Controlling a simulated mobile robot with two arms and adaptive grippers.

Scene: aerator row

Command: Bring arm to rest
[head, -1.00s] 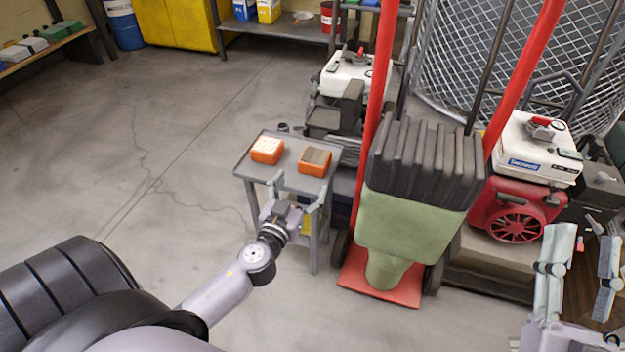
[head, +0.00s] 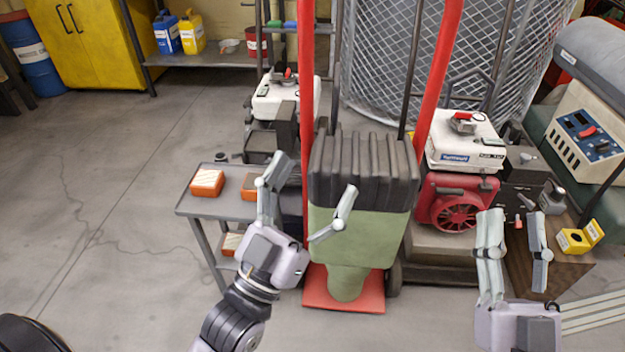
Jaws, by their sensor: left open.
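My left gripper (head: 305,212) is in the middle of the head view, its two fingers spread wide with nothing between them. It appears in front of the small grey cart and the green and black bag unit; I cannot tell its exact distance from them. My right gripper (head: 513,252) is at the lower right, its fingers apart and pointing up, with nothing seen between them. It appears in front of the red engine and the brown box.
A grey cart (head: 190,212) holds orange boxes (head: 207,183), one partly hidden by my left gripper. A green and black bag unit (head: 360,232) on a red base (head: 318,297) stands right of it. A red engine (head: 457,205) is behind. Floor at left is clear.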

